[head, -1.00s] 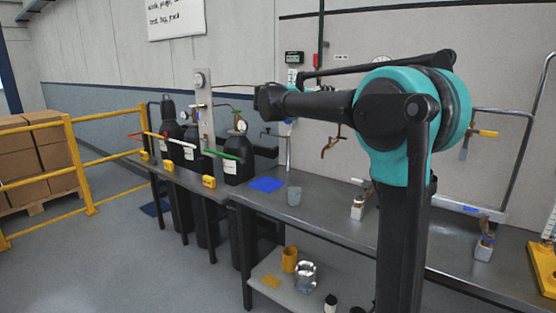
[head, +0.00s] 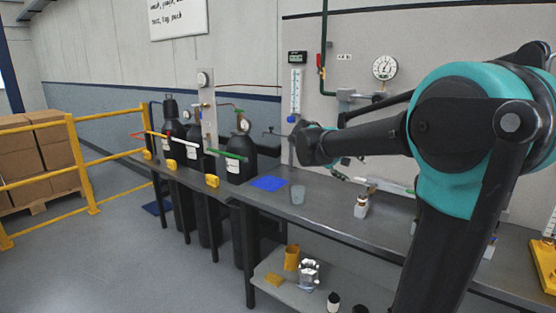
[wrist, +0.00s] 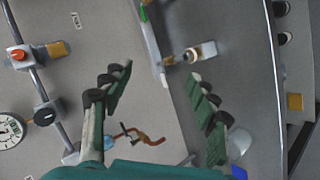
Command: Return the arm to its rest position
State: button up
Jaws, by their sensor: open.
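My gripper (wrist: 155,88) shows in the wrist view with its two green and black fingers spread wide apart. Nothing is between the fingertips. Wall fittings and the grey bench show beyond them. In the head view my teal and black arm fills the right side and reaches left over the grey bench (head: 325,212). Its dark far end is above the bench, near the wall. The fingers cannot be made out clearly in the head view.
A round gauge (head: 385,67) is on the wall. The lower shelf holds a yellow cup (head: 292,257) and a metal housing (head: 308,272).

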jog(key=s+a+f+m+y, duration=0.1)
jog(key=s+f+y, duration=0.2)
jog(key=s+f, duration=0.5)
jog(key=s+a+f+m+g+y, duration=0.1)
jog(key=s+a+f+y, duration=0.1)
jog(key=s+f, duration=0.7)
jog(key=s+a+f+y, duration=0.2)
jog(key=s+f+y, duration=0.2)
jog(key=s+f, duration=0.5)
jog(key=shift+s+a+f+m+g+y, duration=0.3)
jog(key=shift+f+m, duration=0.1)
jog(key=shift+f, duration=0.55)
jog(key=shift+w+d, duration=0.1)
dwell(1.1)
